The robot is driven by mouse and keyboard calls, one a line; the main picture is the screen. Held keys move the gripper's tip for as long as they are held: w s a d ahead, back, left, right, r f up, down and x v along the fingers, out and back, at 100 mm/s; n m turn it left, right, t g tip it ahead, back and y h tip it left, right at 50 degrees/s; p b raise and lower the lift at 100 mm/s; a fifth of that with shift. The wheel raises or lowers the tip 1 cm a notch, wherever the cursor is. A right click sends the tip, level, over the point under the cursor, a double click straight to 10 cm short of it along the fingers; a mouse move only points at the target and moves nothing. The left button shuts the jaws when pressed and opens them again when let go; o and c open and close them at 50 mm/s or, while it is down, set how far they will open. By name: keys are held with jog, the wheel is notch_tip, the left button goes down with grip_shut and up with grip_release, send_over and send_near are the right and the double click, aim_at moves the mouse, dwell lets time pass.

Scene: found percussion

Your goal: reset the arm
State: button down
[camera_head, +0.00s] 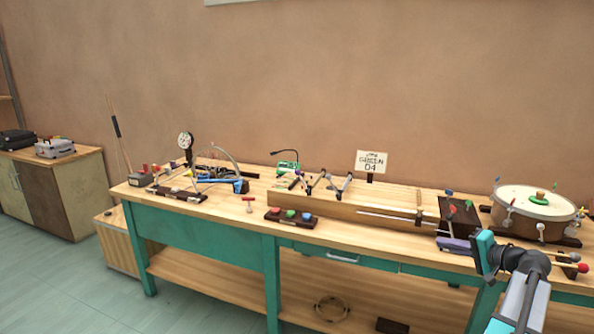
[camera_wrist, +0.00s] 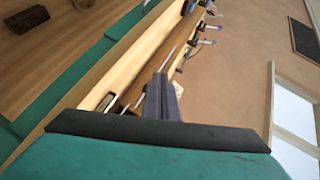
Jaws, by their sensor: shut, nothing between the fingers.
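My gripper (camera_head: 450,243) shows at the lower right of the head view, in front of the workbench's right part. Its grey-purple fingers point left from a teal palm. In the wrist view the fingers (camera_wrist: 160,98) stand close together above the teal palm and dark edge. The gripper is shut and empty. It overlaps the bench front in the picture; whether it touches anything there cannot be told.
The workbench (camera_head: 350,233) carries a drum (camera_head: 535,203) and a dark block (camera_head: 458,212) near my gripper. Floor (camera_head: 80,290) is clear at left.

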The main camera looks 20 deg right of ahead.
jog(key=w+a+f+n+g+y+p, duration=0.1)
jog(key=w+a+f+y, duration=0.1)
jog(key=w+a+f, duration=0.45)
jog(key=w+a+f+n+g+y+p, duration=0.15)
jog(key=a+f, duration=0.25)
jog(key=a, duration=0.5)
jog(key=w+a+f+g+y, duration=0.1)
jog(key=w+a+f, duration=0.4)
jog(key=a, duration=0.3)
jog(key=s+a+f+n+g+y+p, duration=0.1)
jog(key=a+f+g, duration=0.2)
jog(key=a+f, duration=0.6)
jog(key=s+a+f+n+g+y+p, duration=0.1)
jog(key=a+f+n+g, duration=0.3)
jog(key=a, duration=1)
jog(key=s+a+f+n+g+h+p, duration=0.25)
jog(key=s+a+f+g, duration=0.35)
jog(key=s+a+f, duration=1.05)
jog(key=s+a+f+n+g+h+p, duration=0.1)
jog(key=s+f, duration=0.1)
jog(key=s, duration=0.5)
jog(key=s+a+f+n+g+h, duration=0.1)
jog(key=s+g+h, duration=0.1)
jog(key=s, duration=0.6)
jog(key=s+d+n+h, duration=0.1)
jog(key=s+d+h, duration=0.1)
jog(key=d, duration=0.5)
jog(key=shift+s+f+h, duration=0.3)
jog(key=shift+s+h, duration=0.1)
jog(key=shift+h, duration=0.1)
